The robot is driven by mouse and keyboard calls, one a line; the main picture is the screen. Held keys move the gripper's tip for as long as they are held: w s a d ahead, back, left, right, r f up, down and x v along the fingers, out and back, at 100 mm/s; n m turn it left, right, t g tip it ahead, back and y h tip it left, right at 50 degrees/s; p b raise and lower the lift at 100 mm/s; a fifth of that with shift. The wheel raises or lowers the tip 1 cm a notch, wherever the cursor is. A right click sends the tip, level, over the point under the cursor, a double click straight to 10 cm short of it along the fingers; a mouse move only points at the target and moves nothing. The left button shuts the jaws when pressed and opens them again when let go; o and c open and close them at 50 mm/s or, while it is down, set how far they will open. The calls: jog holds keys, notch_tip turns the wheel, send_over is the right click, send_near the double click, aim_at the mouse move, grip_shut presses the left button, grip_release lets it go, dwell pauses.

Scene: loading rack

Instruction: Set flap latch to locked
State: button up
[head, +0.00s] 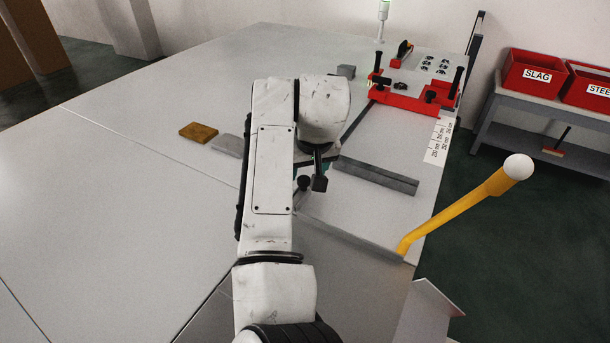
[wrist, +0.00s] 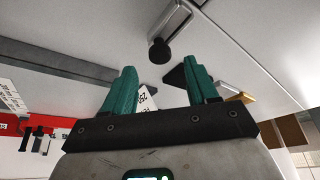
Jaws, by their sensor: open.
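A black round knob (wrist: 159,50) on a metal bar (wrist: 174,22) shows in the wrist view just beyond the fingertips, and looks like the flap latch. What seems to be the same knob (head: 303,183) shows in the head view beside my arm. My gripper (wrist: 164,76) has two teal fingers spread apart with nothing between them. The knob lies ahead of the gap, apparently not touching either finger. In the head view my arm hides most of the gripper. I cannot tell whether the latch is locked.
A yellow lever (head: 460,208) with a white ball end rises at the table's right edge. Grey metal bars (head: 375,178) lie right of my arm. A red fixture (head: 415,100) stands farther back. A brown block (head: 198,132) lies left. The table's left side is largely clear.

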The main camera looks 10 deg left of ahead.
jog(key=shift+x, duration=2.15)
grip_shut()
